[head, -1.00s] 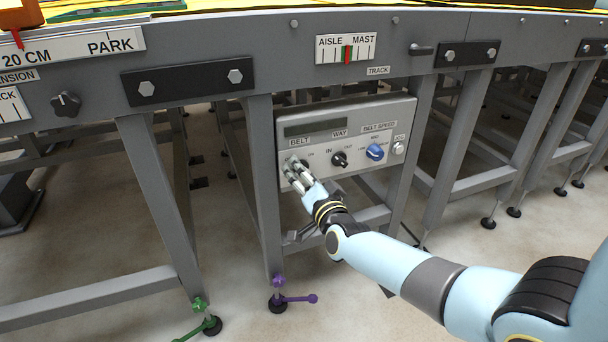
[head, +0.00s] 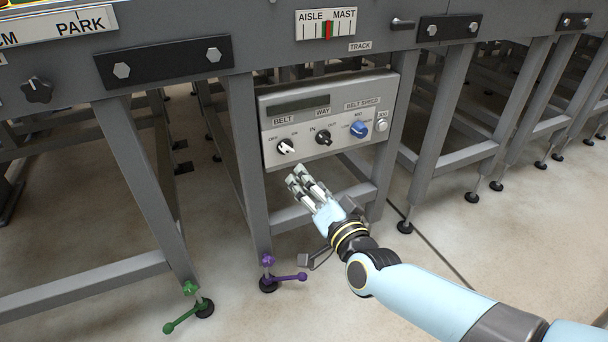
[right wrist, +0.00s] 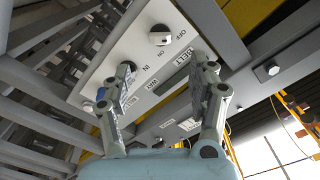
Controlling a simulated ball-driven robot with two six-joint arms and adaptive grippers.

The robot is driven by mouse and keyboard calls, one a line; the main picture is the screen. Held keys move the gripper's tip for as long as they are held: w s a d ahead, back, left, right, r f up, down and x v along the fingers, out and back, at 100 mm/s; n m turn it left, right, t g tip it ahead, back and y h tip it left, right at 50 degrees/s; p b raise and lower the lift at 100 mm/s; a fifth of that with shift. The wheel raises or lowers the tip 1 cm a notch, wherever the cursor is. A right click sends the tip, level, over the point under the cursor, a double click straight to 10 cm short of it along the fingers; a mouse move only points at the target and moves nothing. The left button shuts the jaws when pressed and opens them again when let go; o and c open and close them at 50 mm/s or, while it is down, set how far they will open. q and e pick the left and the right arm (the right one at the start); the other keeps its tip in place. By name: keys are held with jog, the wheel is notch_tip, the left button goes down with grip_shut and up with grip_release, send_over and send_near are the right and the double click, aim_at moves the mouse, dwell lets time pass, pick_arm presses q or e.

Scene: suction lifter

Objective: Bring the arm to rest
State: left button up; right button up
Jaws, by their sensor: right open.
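My right gripper (head: 301,178) is open and empty in the head view. It is just below and in front of the control panel (head: 350,92), apart from the knobs. In the right wrist view its two fingers (right wrist: 160,95) stand spread, with the panel (right wrist: 132,46) behind them. The WAY knob (head: 323,137) is black, and the BELT SPEED knob (head: 359,129) is blue. My left gripper is not in view.
The grey frame leg (head: 246,165) stands just left of my right gripper. A purple-handled foot (head: 268,281) and a green-handled foot (head: 196,304) stand on the floor. A cross rail (head: 345,190) runs behind the gripper. The floor at the lower middle is clear.

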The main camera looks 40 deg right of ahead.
dwell(0.5)
jog(key=s+a+f+n+g+y+p, duration=0.3)
jog(key=s+f+n+g+p, duration=0.5)
jog(key=s+f, duration=1.4)
jog(key=s+f+n+g, duration=0.2)
jog(key=s+f+g, duration=0.1)
jog(key=s, duration=0.9)
jog(key=s+f+n+g, duration=0.2)
jog(key=s+g, duration=0.4)
jog(key=s, duration=0.7)
jog(key=shift+s+d+f+b, duration=0.15)
jog(key=shift+d+f+b, duration=0.2)
jog(key=shift+f, duration=0.3)
